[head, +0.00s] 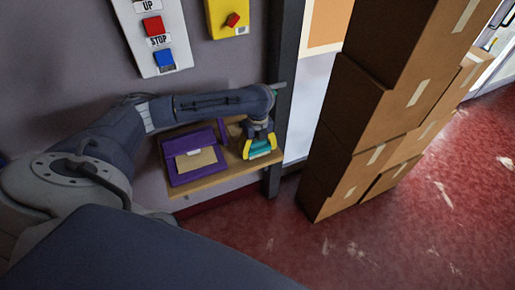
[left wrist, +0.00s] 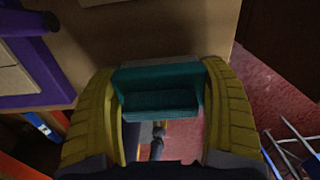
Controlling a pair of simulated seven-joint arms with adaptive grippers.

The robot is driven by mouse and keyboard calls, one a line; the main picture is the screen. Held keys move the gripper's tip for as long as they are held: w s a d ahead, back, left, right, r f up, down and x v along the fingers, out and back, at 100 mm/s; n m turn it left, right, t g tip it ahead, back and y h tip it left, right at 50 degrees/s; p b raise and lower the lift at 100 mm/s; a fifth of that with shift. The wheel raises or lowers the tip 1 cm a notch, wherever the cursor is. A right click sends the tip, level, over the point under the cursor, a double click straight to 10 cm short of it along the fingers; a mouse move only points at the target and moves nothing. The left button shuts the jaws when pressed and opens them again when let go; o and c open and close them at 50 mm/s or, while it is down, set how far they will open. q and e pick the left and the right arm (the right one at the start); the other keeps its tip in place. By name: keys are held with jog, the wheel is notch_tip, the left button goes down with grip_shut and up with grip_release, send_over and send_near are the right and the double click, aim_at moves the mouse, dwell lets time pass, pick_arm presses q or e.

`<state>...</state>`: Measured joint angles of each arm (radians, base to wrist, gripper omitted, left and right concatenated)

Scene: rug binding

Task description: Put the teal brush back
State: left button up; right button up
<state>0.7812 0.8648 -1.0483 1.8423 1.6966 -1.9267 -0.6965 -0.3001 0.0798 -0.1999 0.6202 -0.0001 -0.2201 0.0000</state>
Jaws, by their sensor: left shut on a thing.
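The teal brush (head: 260,151) is held between the yellow fingers of my left gripper (head: 259,146) at the right end of a small wooden shelf (head: 215,183). In the left wrist view the teal brush (left wrist: 160,92) spans the gap between both fingers, near the shelf edge. I cannot tell whether the brush touches the shelf. The gripper hides part of the brush in the head view. My right gripper is not in view.
A purple box (head: 195,155) with a tan label stands on the shelf, left of my gripper. A dark post (head: 283,110) rises just right of the shelf. Tall stacked cardboard boxes (head: 368,110) stand further right. A button panel (head: 154,35) hangs above.

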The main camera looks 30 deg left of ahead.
pick_arm(q)
jog(key=shift+f, duration=0.1)
jog(key=o, duration=1.1)
notch_tip(320, 180, up, 12)
jog(key=shift+r, duration=0.1)
dwell(0.5)
